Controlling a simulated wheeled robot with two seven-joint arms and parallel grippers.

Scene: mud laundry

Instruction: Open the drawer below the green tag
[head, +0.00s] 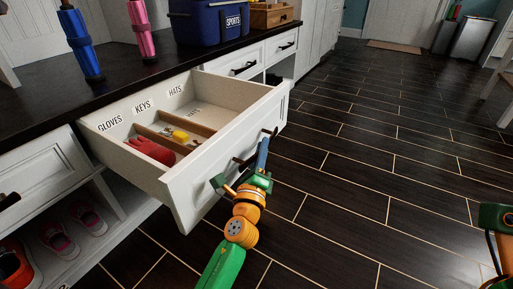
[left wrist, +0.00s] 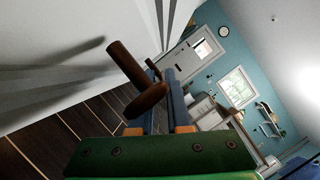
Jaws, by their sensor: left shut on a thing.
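The white drawer (head: 226,153) stands pulled well out from under the dark countertop. Inside it are compartments with labels reading GLOVES, KEYS and HATS, a red glove (head: 150,150) and a yellow item (head: 180,136). My left gripper (head: 262,158) is at the drawer front, its blue fingers shut on the dark handle, which it partly hides. In the left wrist view the brown handle (left wrist: 127,66) passes at the blue fingers (left wrist: 165,92). I see no green tag in either view. Only a green and orange part of my right arm shows at the right edge.
A closed drawer with a dark handle (head: 243,68) is farther along, and another drawer front (head: 45,175) is at left. Shoes (head: 90,218) sit on the low shelf.

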